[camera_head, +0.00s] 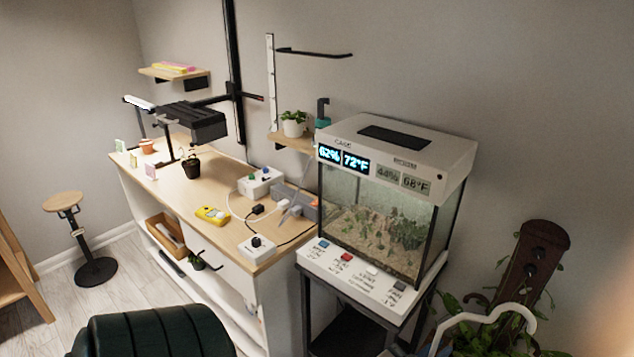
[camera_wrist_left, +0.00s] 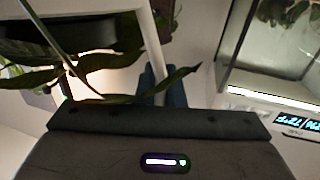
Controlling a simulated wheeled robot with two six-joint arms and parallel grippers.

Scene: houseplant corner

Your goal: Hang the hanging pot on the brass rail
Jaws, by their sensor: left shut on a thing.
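The white curved hanger of the hanging pot (camera_head: 487,311) stands at the lower right of the head view, among green leaves. Its hooked end points right. A small blue-grey part of my left gripper (camera_head: 437,329) shows at the hanger's left end. In the left wrist view my left gripper (camera_wrist_left: 165,88) is shut on the hanging pot at its white hanger (camera_wrist_left: 148,35), with long leaves beside it. The pot body is mostly hidden or cut off. A thin dark rail (camera_head: 315,52) with an upturned end juts from a white wall strip; I cannot tell whether it is brass. My right gripper is not seen.
A terrarium (camera_head: 435,157) with lit displays stands close, left of the hanger. Left of it, a wooden bench (camera_head: 165,190) holds plugs and small pots. A dark rounded board (camera_head: 540,250) rises behind the leaves.

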